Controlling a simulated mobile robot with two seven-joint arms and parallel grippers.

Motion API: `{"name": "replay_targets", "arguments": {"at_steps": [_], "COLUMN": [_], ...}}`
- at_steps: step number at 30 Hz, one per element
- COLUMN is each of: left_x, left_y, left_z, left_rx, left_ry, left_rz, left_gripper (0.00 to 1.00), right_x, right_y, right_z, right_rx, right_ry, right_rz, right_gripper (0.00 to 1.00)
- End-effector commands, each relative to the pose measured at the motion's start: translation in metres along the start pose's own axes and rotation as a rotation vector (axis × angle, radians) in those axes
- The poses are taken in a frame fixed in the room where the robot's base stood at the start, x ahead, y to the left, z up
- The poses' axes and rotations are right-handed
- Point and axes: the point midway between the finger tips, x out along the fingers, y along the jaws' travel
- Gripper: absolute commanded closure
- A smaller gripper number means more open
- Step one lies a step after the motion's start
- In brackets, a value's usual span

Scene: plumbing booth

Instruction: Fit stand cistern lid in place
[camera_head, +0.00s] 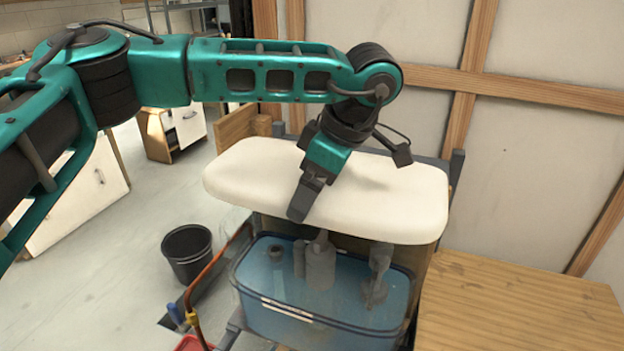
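The white cistern lid (395,200) is flat and roughly level, above and behind the blue translucent cistern (290,314). The cistern's front part is uncovered, and grey fittings (320,262) show inside it. My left gripper (300,208) comes down over the lid's top, with its fingers pointing toward the lid's front edge. Only one dark finger shows clearly, so I cannot tell whether it grips the lid or only lies over it. The lid's underside and whatever bears it are hidden. My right gripper is out of view.
A wooden bench top (520,310) is at the lower right, bare. A wood-framed panel wall (545,150) stands behind. A black bucket (187,252) is on the floor at left, near a copper pipe (205,272). White cabinets (85,195) stand farther left.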

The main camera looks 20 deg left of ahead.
Motion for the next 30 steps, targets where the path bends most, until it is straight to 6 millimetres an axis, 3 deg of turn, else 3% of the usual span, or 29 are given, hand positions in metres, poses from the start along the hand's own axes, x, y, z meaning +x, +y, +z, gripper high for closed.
{"name": "replay_targets", "arguments": {"at_steps": [11, 30], "left_x": [0.011, 0.058], "left_y": [0.001, 0.001], "left_z": [0.004, 0.024], "left_rx": [-0.002, -0.002], "left_ry": [0.001, 0.0], "left_rz": [0.004, 0.006], "left_gripper": [0.83, 0.83], "right_x": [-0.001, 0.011], "right_y": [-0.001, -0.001], "right_z": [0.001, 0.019], "right_rx": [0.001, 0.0], "right_ry": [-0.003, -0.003], "right_rz": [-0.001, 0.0], "right_gripper": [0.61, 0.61]}}
